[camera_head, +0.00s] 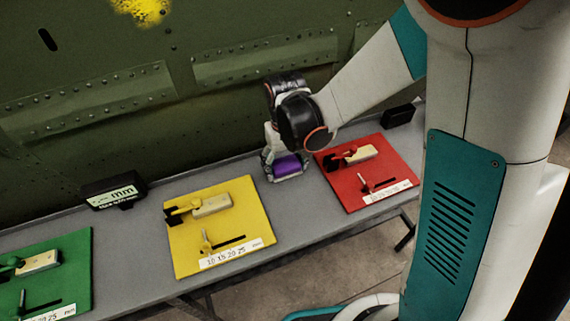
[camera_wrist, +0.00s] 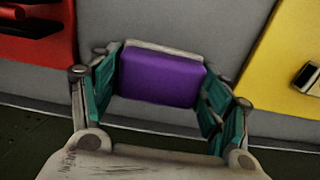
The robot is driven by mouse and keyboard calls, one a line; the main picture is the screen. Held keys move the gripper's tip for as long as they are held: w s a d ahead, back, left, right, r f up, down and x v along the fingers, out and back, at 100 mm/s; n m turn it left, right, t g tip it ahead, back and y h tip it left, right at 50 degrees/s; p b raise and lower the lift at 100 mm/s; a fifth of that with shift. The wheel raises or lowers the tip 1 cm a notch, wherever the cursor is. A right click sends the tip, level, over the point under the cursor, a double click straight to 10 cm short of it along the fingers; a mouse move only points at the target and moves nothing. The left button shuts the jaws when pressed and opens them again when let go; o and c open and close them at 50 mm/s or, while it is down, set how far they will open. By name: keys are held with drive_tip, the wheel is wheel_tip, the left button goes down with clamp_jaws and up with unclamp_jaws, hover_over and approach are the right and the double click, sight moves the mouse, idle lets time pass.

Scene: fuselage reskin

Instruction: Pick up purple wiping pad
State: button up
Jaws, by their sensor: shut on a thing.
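The purple wiping pad (camera_head: 288,166) is between the fingers of my gripper (camera_head: 284,170), at the grey bench between the yellow and red boards. In the wrist view the purple pad (camera_wrist: 158,77) shows as a block with a pale edge along its far side. The teal finger pads of my gripper (camera_wrist: 160,90) close on its left and right sides. I cannot tell whether the pad touches the bench or is slightly above it.
A yellow board (camera_head: 258,212) lies left of my gripper and a red board (camera_head: 398,160) lies right, both with fixtures. A green board (camera_head: 75,265) is far left. A black display (camera_head: 113,191) stands at the back. The green riveted panel (camera_head: 215,100) rises behind the bench (camera_head: 290,220).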

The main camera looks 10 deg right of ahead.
sight(285, 163)
wheel_tip(285, 163, up, 20)
drive_tip(key=p, duration=1.3)
drive_tip(key=shift+p, duration=0.3)
drive_tip(key=shift+f, duration=0.1)
